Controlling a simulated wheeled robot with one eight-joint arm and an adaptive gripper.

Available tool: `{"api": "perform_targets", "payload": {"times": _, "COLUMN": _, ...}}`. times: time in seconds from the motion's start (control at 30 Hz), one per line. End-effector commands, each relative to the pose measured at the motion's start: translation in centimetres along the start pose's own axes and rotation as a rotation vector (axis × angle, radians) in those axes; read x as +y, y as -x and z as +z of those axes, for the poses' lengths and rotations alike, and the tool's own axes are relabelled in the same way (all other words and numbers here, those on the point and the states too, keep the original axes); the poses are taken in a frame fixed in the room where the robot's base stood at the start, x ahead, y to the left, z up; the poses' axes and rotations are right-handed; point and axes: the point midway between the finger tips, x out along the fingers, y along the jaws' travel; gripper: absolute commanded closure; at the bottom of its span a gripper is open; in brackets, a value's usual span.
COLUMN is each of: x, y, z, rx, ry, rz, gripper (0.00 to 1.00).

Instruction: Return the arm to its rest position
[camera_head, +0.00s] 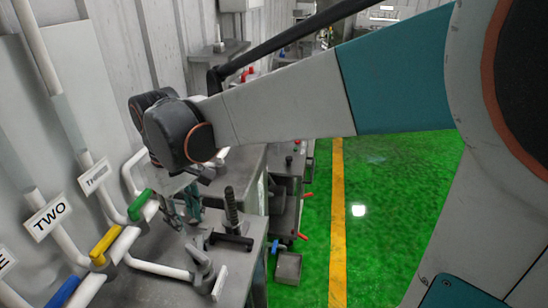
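My arm reaches from the right edge across the top of the head view to the left, with white and teal links. Its dark wrist joint is above the grey bench (150,289). My gripper (181,213) hangs below the wrist, small and dark, close to a green-handled pipe (140,204). Its fingers are partly lost against the bench and fixtures, so I cannot tell whether it is open or shut, or whether it touches anything. No held object is visible.
White pipes with yellow (104,246) and blue (62,292) handles run along the left wall, beside a "TWO" sign (48,216). A black threaded post (231,212) and a grey valve-like fitting (203,270) stand on the bench. Green floor (385,220) with a yellow line lies clear to the right.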

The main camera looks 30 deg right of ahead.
Motion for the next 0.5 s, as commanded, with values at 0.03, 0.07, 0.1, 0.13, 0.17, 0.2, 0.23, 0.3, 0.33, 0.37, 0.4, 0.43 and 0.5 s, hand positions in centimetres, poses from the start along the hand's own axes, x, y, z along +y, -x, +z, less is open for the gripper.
{"api": "perform_targets", "payload": {"times": 0.03, "x": -0.1, "y": 0.0, "z": 0.2, "rx": 0.000, "ry": 0.001, "rz": 0.000, "gripper": 0.67}}
{"api": "perform_targets", "payload": {"times": 0.07, "x": -0.1, "y": 0.0, "z": 0.2, "rx": 0.000, "ry": 0.001, "rz": 0.000, "gripper": 0.67}}
{"api": "perform_targets", "payload": {"times": 0.1, "x": -0.1, "y": 0.0, "z": 0.2, "rx": 0.000, "ry": 0.000, "rz": 0.000, "gripper": 0.67}}
{"api": "perform_targets", "payload": {"times": 0.13, "x": -0.1, "y": 0.0, "z": 0.2, "rx": 0.000, "ry": 0.000, "rz": 0.000, "gripper": 0.67}}
{"api": "perform_targets", "payload": {"times": 0.17, "x": -0.1, "y": 0.0, "z": 0.2, "rx": 0.000, "ry": 0.000, "rz": 0.000, "gripper": 0.67}}
{"api": "perform_targets", "payload": {"times": 0.2, "x": -0.1, "y": 0.0, "z": 0.2, "rx": 0.000, "ry": 0.000, "rz": 0.000, "gripper": 0.67}}
{"api": "perform_targets", "payload": {"times": 0.23, "x": 0.0, "y": 0.0, "z": 0.2, "rx": 0.002, "ry": -0.001, "rz": 0.000, "gripper": 0.67}}
{"api": "perform_targets", "payload": {"times": 0.3, "x": 0.1, "y": 0.0, "z": 0.5, "rx": 0.010, "ry": -0.006, "rz": 0.002, "gripper": 0.67}}
{"api": "perform_targets", "payload": {"times": 0.33, "x": 0.2, "y": 0.0, "z": 0.7, "rx": 0.016, "ry": -0.010, "rz": 0.003, "gripper": 0.67}}
{"api": "perform_targets", "payload": {"times": 0.37, "x": 0.3, "y": 0.0, "z": 1.0, "rx": 0.025, "ry": -0.016, "rz": 0.004, "gripper": 0.67}}
{"api": "perform_targets", "payload": {"times": 0.4, "x": 0.4, "y": 0.0, "z": 1.4, "rx": 0.040, "ry": -0.025, "rz": 0.006, "gripper": 0.67}}
{"api": "perform_targets", "payload": {"times": 0.43, "x": 0.6, "y": 0.0, "z": 1.8, "rx": 0.053, "ry": -0.033, "rz": 0.009, "gripper": 0.67}}
{"api": "perform_targets", "payload": {"times": 0.5, "x": 1.0, "y": 0.0, "z": 2.8, "rx": 0.089, "ry": -0.055, "rz": 0.015, "gripper": 0.67}}
